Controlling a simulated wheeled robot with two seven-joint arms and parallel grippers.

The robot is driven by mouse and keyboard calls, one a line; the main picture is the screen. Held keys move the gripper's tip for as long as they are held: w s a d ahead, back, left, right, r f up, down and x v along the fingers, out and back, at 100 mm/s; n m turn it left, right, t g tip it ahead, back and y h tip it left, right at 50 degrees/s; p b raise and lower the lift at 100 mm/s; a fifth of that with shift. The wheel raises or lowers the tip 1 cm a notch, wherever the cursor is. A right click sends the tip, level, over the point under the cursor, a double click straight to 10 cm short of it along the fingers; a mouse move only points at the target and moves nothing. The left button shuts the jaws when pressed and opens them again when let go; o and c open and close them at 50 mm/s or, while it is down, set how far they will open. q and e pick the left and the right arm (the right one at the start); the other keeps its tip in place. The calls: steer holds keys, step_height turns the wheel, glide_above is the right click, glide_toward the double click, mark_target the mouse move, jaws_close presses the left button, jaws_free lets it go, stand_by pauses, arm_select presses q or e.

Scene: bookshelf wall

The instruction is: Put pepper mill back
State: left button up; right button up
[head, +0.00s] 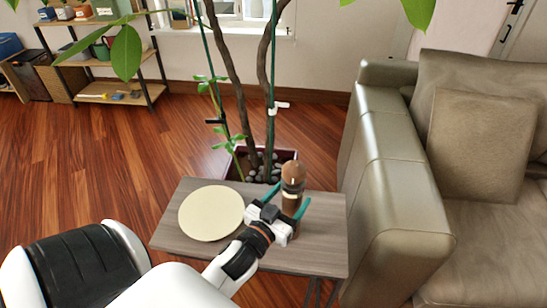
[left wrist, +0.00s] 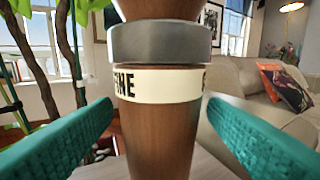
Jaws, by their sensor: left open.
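The pepper mill (head: 292,183) is brown wood with a rounded top and a grey band. It stands upright on the small grey-brown side table (head: 322,252). In the left wrist view the mill (left wrist: 160,122) fills the middle, with a cream label and the grey metal band above it. My left gripper (head: 287,208) is open, its teal fingers on either side of the mill. In the left wrist view gaps show between the mill and both fingers. The mill's lower part is partly hidden by the gripper in the head view. My right gripper is out of view.
A round cream board (head: 211,212) lies on the table left of the mill. A potted plant (head: 268,165) with tall stems stands behind the table. A beige sofa (head: 400,190) is close on the right. A wooden shelf (head: 105,65) stands far left; open floor lies between.

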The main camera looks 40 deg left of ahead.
arm_select(q)
steer(key=s, duration=0.8)
steer(key=shift+s+d, duration=0.25)
steer(key=shift+d, duration=0.15)
steer(key=s+d+f+m+g+h, duration=0.25)
steer(key=s+d+f+g, duration=0.6)
steer(key=g, duration=0.65)
step_height(320, 180, down, 23)
steer(key=s+a+p, duration=0.2)
steer(key=p, duration=0.2)
steer(key=s+a+f+m+g+p, duration=0.1)
steer(key=s+a+f+g+p, duration=0.1)
steer(key=s+f, duration=1.1)
steer(key=s, duration=0.3)
steer(key=shift+s+a+y+p, duration=0.3)
steer(key=shift+a+y+p, duration=0.05)
steer(key=shift+p, duration=0.05)
